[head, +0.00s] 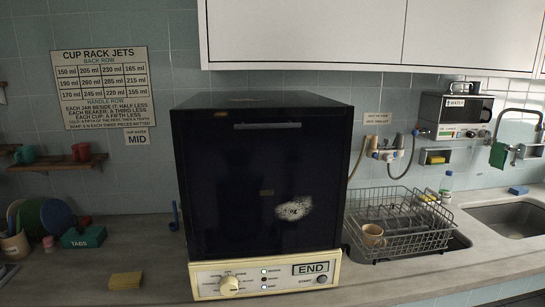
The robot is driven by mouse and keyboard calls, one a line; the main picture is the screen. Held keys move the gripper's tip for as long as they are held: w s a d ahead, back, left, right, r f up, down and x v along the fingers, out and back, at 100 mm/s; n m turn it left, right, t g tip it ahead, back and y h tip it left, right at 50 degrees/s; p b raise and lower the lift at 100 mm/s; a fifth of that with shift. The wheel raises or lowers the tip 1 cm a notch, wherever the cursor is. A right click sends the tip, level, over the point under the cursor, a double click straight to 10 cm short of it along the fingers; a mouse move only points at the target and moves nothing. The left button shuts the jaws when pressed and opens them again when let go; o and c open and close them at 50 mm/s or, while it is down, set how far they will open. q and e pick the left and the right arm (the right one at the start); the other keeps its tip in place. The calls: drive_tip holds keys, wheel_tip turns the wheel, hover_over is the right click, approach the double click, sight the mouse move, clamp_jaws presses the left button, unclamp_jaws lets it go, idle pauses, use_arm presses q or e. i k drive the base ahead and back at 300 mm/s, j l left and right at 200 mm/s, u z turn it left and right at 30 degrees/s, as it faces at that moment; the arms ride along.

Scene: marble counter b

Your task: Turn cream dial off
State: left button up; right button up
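The cream dial (229,286) is a round knob on the left of the cream control panel (207,285), at the foot of a dark countertop dishwasher (258,190). Small printed marks ring the dial; they are too small to read, so I cannot tell its setting. Neither of my grippers is in view.
A yellow sponge (125,281) lies on the counter left of the dishwasher. A green TABS box (83,237) is farther left. A wire dish rack (400,222) with a tan mug (373,236) stands right, before the sink (512,219). The space before the panel is clear.

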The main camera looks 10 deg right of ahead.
sight(229, 284)
drive_tip(key=i+l, duration=0.5)
drive_tip(key=i, duration=0.15)
drive_tip(key=j+z, duration=0.5)
drive_tip(key=j, duration=0.55)
drive_tip(key=k+j+z, duration=0.25)
drive_tip(key=j, duration=0.35)
drive_tip(key=k+j+z, duration=0.25)
drive_tip(key=k+j, duration=0.25)
